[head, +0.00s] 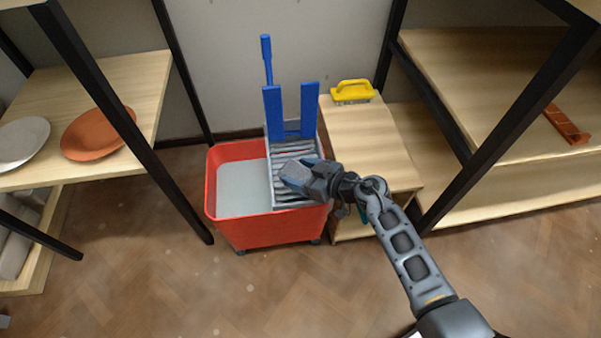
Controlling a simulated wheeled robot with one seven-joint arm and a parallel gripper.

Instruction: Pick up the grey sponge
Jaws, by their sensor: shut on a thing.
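My gripper (302,180) is shut on a small blue-grey block, which I take to be the grey sponge (294,171). The fingers cover part of it. The gripper holds it over the right part of the red mop bucket (225,228), above the grey slatted wringer (290,199). I cannot tell from this view whether the sponge touches the wringer.
The bucket holds grey water (240,188). Blue wringer uprights (273,112) and a blue handle rise behind. A wooden stand (365,140) at the right bears a yellow-handled brush (352,91). Shelves with dark posts flank both sides; plates (93,137) lie left. The front floor is clear.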

